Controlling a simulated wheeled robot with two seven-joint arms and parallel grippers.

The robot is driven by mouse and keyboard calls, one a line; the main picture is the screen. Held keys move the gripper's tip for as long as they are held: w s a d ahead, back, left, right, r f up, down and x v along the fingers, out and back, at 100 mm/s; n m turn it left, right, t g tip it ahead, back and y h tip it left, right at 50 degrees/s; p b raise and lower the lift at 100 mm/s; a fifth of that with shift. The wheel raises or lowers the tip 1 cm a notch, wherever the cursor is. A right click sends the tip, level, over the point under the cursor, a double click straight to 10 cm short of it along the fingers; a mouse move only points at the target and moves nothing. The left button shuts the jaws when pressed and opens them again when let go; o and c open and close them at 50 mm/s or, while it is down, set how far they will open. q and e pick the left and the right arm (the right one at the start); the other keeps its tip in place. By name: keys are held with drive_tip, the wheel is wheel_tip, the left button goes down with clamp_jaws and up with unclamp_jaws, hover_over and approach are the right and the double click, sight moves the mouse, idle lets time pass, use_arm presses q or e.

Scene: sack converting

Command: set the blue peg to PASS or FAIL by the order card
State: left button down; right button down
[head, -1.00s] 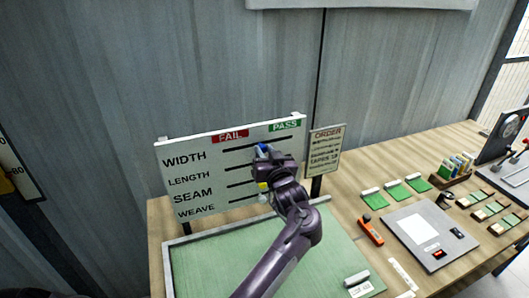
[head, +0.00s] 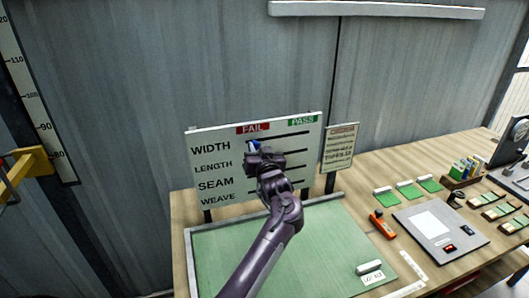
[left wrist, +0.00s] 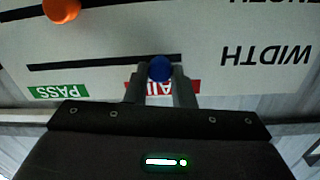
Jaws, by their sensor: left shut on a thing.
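The white board (head: 205,165) stands upright at the back of the table, with rows WIDTH, LENGTH, SEAM and WEAVE. A red FAIL label (head: 253,128) and a green PASS label (head: 303,121) are on its top edge. My left gripper (head: 256,150) is shut on the blue peg (left wrist: 159,68) in the WIDTH row. The peg is at the FAIL end of its slot (left wrist: 90,63), beside the FAIL label. An orange peg (left wrist: 61,10) sits in the LENGTH row, towards the PASS side. My arm hides parts of the lower rows. The order card (head: 340,147) stands right of the board; its text is too small to read.
A green mat (head: 225,255) with a raised rim lies before the board. An orange tool (head: 382,226), a grey panel (head: 462,262) and green sample pieces (head: 407,190) lie to the right. A yellow bracket (head: 32,162) on a scale is at the far left.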

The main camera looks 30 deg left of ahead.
use_arm(q)
drive_tip(key=c, duration=1.6)
unclamp_jaws()
drive_tip(key=shift+s+a, duration=0.15)
drive_tip(key=shift+a, duration=0.2)
drive_tip(key=shift+o, duration=1.3)
drive_tip(key=shift+a+f, duration=0.1)
drive_tip(key=shift+a, duration=0.05)
drive_tip(key=shift+o, duration=0.7)
drive_tip(key=shift+w, duration=0.2)
drive_tip(key=b+v, duration=0.2)
drive_tip(key=v, duration=0.6)
drive_tip(key=shift+b, duration=0.4)
use_arm(e)
drive_tip(key=shift+w+a+f, duration=0.25)
drive_tip(key=shift+w+f, duration=0.25)
drive_tip(key=shift+f, duration=0.1)
drive_tip(key=shift+w+a+f, duration=0.25)
drive_tip(key=shift+w+f, duration=0.2)
drive_tip(key=shift+f, duration=0.15)
